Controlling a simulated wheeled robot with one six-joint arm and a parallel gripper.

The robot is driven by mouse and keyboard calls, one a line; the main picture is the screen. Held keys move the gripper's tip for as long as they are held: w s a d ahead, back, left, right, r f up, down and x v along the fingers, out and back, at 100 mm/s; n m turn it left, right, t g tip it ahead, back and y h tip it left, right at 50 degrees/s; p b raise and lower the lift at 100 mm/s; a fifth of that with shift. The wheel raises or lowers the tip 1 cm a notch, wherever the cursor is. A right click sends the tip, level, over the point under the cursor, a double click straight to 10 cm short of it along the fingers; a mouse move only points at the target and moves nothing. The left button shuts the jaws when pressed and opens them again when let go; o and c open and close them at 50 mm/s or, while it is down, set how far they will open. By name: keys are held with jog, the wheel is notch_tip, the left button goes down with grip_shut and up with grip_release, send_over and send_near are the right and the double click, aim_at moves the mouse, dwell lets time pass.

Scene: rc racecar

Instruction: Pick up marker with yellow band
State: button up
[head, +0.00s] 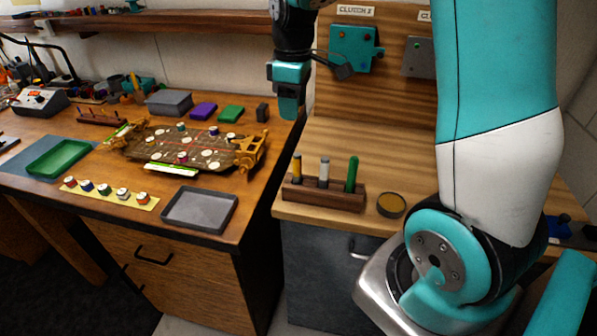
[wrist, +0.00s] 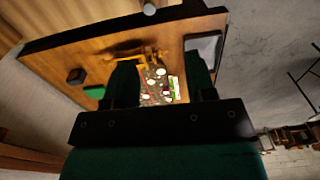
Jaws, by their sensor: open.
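The marker with the yellow band (head: 297,170) stands upright at the left end of a dark wooden holder (head: 323,195) on the right-hand bench. A grey marker (head: 324,173) and a green marker (head: 352,174) stand beside it in the same holder. My gripper (head: 290,112) is up above the bench's left edge, higher in the picture than the markers and apart from them. In the wrist view my gripper (wrist: 163,78) has its two dark fingers spread, with nothing held between them. The markers do not show in the wrist view.
A round tin (head: 391,205) sits right of the holder. A teal bracket (head: 355,48) hangs on the wooden back panel. The left bench carries a brown chassis (head: 185,143), a grey tray (head: 200,209) and a green tray (head: 58,158). Bare bench lies behind the holder.

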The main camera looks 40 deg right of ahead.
notch_tip(320, 180, down, 2)
jog(key=d, duration=0.2)
jog(key=p, duration=0.3)
send_near(297, 166)
jog(key=f, duration=0.3)
jog(key=w+f, duration=0.1)
jog(key=f, duration=0.1)
jog(key=shift+d, duration=0.35)
jog(key=shift+a+f+p, duration=0.1)
jog(key=shift+f+p, duration=1)
jog(key=shift+f, duration=1.85)
jog(key=shift+c, duration=0.5)
grip_shut()
